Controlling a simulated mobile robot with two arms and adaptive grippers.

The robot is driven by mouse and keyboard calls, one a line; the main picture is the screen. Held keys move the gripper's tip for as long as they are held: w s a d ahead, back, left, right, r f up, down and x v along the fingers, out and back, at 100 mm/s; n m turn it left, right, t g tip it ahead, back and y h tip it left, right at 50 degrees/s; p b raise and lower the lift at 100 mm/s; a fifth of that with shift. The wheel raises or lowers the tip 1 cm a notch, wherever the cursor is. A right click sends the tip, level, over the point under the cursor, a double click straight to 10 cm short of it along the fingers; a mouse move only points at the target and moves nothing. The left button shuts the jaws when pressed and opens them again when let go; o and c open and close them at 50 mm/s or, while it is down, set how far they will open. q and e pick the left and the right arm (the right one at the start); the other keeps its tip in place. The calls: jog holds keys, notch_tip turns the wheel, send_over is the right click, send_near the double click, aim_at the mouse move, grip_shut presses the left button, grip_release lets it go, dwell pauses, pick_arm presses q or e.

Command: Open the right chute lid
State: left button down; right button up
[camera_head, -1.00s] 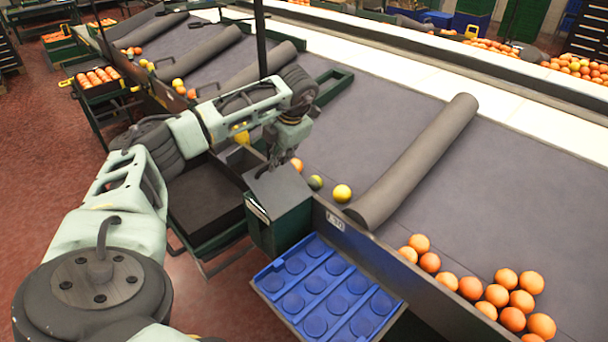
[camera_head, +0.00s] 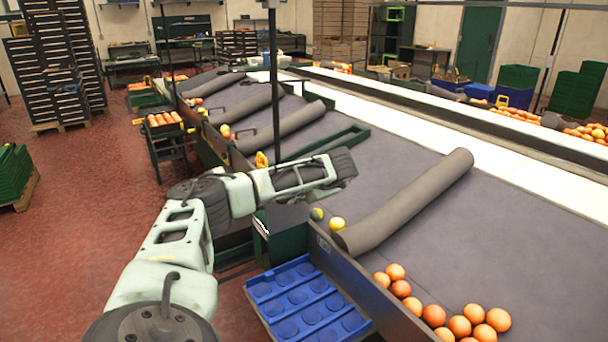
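The green chute box (camera_head: 285,243) stands at the near edge of the sorting table, just above the blue tray. Its dark grey lid (camera_head: 286,215) shows only in part under my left arm, and I cannot tell whether it is shut or raised. My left arm reaches in from the lower left, and its wrist is above and slightly right of the chute. My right gripper is out of view.
A blue tray (camera_head: 262,291) with round hollows sits below the chute. A green fruit (camera_head: 317,214) and a yellow one (camera_head: 337,224) lie right of it, by a grey roller (camera_head: 415,200). Several oranges (camera_head: 460,326) lie at lower right. A dark post (camera_head: 273,80) rises behind my arm.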

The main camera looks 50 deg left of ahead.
pick_arm(q)
jog(key=c, duration=2.5)
grip_release()
jog(key=shift+s+d+f, duration=0.1)
jog(key=shift+s+f, duration=0.05)
jog(key=shift+f, duration=0.3)
jog(key=shift+s+d+f, duration=0.1)
jog(key=shift+s+f, duration=0.05)
jog(key=shift+f, duration=0.25)
jog(key=o, duration=0.4)
jog(key=shift+w+a+f, duration=0.2)
jog(key=shift+a+f, duration=0.1)
jog(key=shift+a, duration=0.15)
jog(key=shift+w+a+f, duration=0.2)
jog(key=shift+a+f, duration=0.1)
jog(key=shift+a, duration=0.15)
jog(key=shift+o, duration=1)
jog(key=shift+a, duration=0.15)
jog(key=shift+o, duration=0.3)
jog(key=shift+r, duration=0.25)
jog(key=w+v, duration=0.1)
jog(key=v, duration=1.2)
jog(key=shift+s, duration=0.45)
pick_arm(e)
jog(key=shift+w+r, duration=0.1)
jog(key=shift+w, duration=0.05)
pick_arm(q)
jog(key=shift+c, duration=0.4)
